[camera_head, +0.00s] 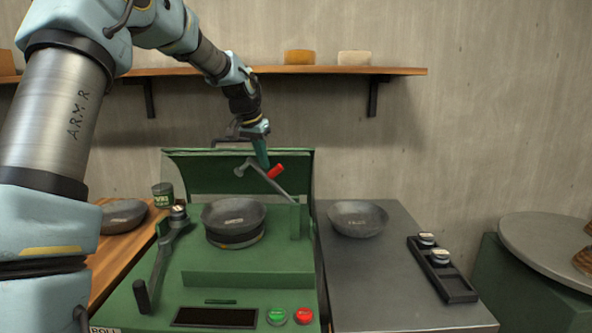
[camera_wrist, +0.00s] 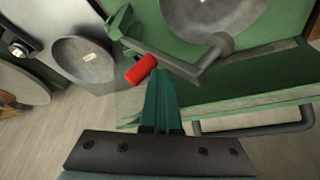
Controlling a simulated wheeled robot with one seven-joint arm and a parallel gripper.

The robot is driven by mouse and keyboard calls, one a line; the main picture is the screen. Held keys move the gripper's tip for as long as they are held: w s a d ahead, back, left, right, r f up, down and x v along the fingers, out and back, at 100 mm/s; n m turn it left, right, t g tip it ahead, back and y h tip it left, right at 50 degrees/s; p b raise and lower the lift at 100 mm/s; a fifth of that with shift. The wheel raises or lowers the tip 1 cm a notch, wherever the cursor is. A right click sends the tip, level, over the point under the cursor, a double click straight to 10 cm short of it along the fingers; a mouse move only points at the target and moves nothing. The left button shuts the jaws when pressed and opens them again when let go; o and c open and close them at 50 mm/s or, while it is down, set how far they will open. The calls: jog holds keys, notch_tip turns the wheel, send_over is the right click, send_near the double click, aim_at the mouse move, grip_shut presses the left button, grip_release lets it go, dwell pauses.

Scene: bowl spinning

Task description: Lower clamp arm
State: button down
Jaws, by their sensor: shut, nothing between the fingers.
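The clamp arm (camera_head: 279,184) is a grey metal bar on the right side of the green machine (camera_head: 240,274), with a red grip (camera_head: 275,171) partway along it. It is raised at a slant above the machine. It also shows in the wrist view (camera_wrist: 175,62) with its red grip (camera_wrist: 140,69). My gripper (camera_head: 264,163) is shut and empty, pointing down beside the red grip; in the wrist view its teal fingers (camera_wrist: 160,82) end close to the grip. I cannot tell whether they touch it. A grey bowl (camera_head: 233,217) sits on the machine's round holder.
A second bowl (camera_head: 358,219) stands on the grey table (camera_head: 400,290) at right. A black tray (camera_head: 443,275) holds knobs. The machine's open green lid (camera_head: 200,174) stands behind. A lever (camera_head: 160,262) is at left. A wall shelf (camera_head: 330,70) runs behind my arm.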

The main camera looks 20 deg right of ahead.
jog(key=shift+w+a+f+b, duration=0.15)
jog(key=shift+w+a+f, duration=0.1)
jog(key=shift+a+f, duration=0.2)
jog(key=shift+w+a+f+b, duration=0.2)
jog(key=shift+a+f, duration=0.1)
jog(key=shift+a, duration=0.2)
jog(key=shift+w+a+f+b, duration=0.2)
jog(key=shift+a+f, duration=0.25)
jog(key=shift+f, duration=0.05)
jog(key=shift+w+a+f+b, duration=0.2)
jog(key=shift+a+f, duration=0.25)
jog(key=shift+r, duration=0.1)
notch_tip(320, 180, up, 12)
jog(key=p, duration=0.9)
jog(key=shift+p, duration=0.3)
